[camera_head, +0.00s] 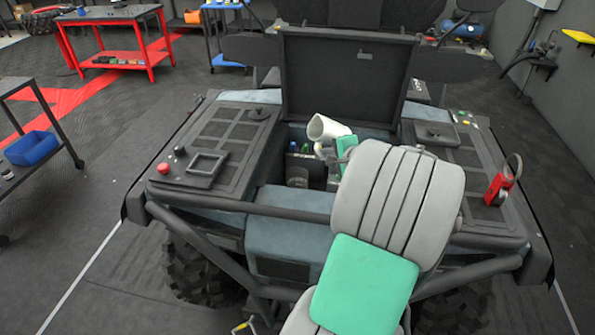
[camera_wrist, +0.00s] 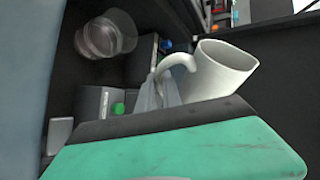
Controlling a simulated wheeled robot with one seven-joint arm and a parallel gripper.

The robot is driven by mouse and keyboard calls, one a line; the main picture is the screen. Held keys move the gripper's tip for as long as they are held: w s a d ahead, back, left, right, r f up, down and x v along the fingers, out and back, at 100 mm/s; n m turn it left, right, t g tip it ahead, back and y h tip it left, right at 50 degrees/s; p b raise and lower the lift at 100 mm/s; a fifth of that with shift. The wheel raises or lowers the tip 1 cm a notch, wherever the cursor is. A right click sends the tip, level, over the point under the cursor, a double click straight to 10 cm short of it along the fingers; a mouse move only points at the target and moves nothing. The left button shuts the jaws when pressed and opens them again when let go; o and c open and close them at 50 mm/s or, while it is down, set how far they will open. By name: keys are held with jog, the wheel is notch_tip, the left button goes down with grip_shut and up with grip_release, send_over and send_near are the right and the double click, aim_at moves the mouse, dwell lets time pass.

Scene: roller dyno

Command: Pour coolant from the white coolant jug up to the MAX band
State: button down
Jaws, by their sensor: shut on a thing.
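The white coolant jug (camera_head: 325,129) is held tilted above the open bay of the vehicle, its wide mouth toward the upper left in the head view. In the wrist view the jug (camera_wrist: 222,70) shows its open rim and curved handle. My gripper (camera_wrist: 165,88) is shut on the jug's handle; in the head view it is mostly hidden behind my arm. A clear round reservoir (camera_wrist: 106,35) sits in the bay at the upper left of the wrist view, apart from the jug. I cannot make out a MAX band or a liquid level.
The raised black lid (camera_head: 345,80) stands behind the bay. Dark side panels flank it, with a red device (camera_head: 502,182) on the right one and a red button (camera_head: 180,151) on the left. A green cap (camera_wrist: 118,108) shows inside the bay.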

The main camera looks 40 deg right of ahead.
aim_at(329, 140)
jog(key=shift+r, duration=0.1)
jog(key=a+r+m+y+p, duration=0.1)
jog(key=p, duration=0.4)
jog(key=shift+a+r, duration=0.15)
jog(key=shift+r, duration=0.05)
jog(key=p, duration=0.1)
jog(key=m+y+p, duration=0.1)
jog(key=p, duration=0.1)
jog(key=shift+w+a+f, duration=0.1)
jog(key=shift+a+f, duration=0.05)
jog(key=shift+a, duration=0.25)
jog(key=y+p, duration=0.1)
jog(key=p, duration=0.1)
jog(key=r+m+y+p, duration=0.1)
jog(key=p, duration=0.1)
jog(key=r+m+p, duration=0.1)
jog(key=p, duration=0.2)
jog(key=shift+w+d+r+t+y, duration=0.1)
jog(key=shift+d+r+t+y, duration=0.15)
jog(key=shift+t+y, duration=0.15)
jog(key=shift+w+d+m+y+p, duration=0.1)
jog(key=shift+d+m+y+p, duration=0.05)
jog(key=shift+m+y+p, duration=0.4)
jog(key=shift+w+d+m+y+p, duration=0.1)
jog(key=shift+m+y+p, duration=0.3)
jog(key=shift+m+y, duration=0.2)
dwell(1.0)
